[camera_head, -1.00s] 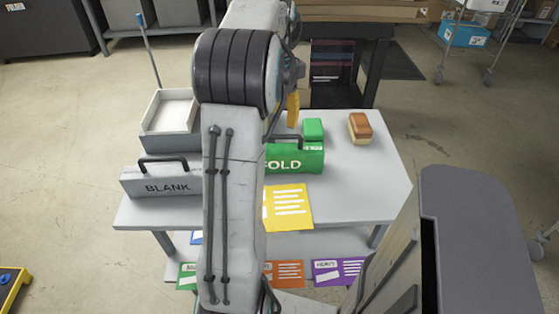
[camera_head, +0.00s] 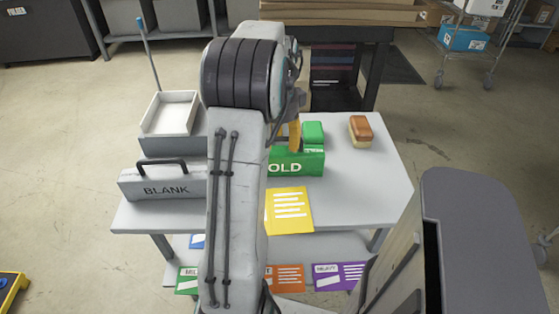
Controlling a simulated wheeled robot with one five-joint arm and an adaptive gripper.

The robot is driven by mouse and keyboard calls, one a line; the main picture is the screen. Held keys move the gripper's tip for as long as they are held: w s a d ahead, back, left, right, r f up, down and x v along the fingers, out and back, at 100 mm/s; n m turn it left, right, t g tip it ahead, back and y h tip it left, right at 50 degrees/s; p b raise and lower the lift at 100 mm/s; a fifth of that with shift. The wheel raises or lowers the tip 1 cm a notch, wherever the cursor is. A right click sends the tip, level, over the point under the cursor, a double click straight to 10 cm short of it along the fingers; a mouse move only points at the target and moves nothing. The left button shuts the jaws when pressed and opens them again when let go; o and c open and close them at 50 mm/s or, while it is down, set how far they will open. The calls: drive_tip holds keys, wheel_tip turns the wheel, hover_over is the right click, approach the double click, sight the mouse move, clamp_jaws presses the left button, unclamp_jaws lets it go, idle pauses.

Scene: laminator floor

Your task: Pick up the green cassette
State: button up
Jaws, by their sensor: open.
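The green cassette (camera_head: 297,167) sits on the grey table, with white lettering ending in "OLD" on its front. My arm hides its left end, and its dark handle is largely covered. My gripper (camera_head: 295,148) is open; one yellow-orange finger shows, reaching down in front of the cassette's top edge in the picture. I cannot tell whether the finger touches the cassette.
A grey "BLANK" cassette (camera_head: 163,184) and an open white tray (camera_head: 169,113) stand left on the table (camera_head: 365,190). A green block (camera_head: 313,131) and a brown-and-cream block (camera_head: 361,130) are behind the cassette.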

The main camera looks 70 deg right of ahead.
clamp_jaws()
idle(0.4)
drive_tip(key=shift+r, duration=0.15)
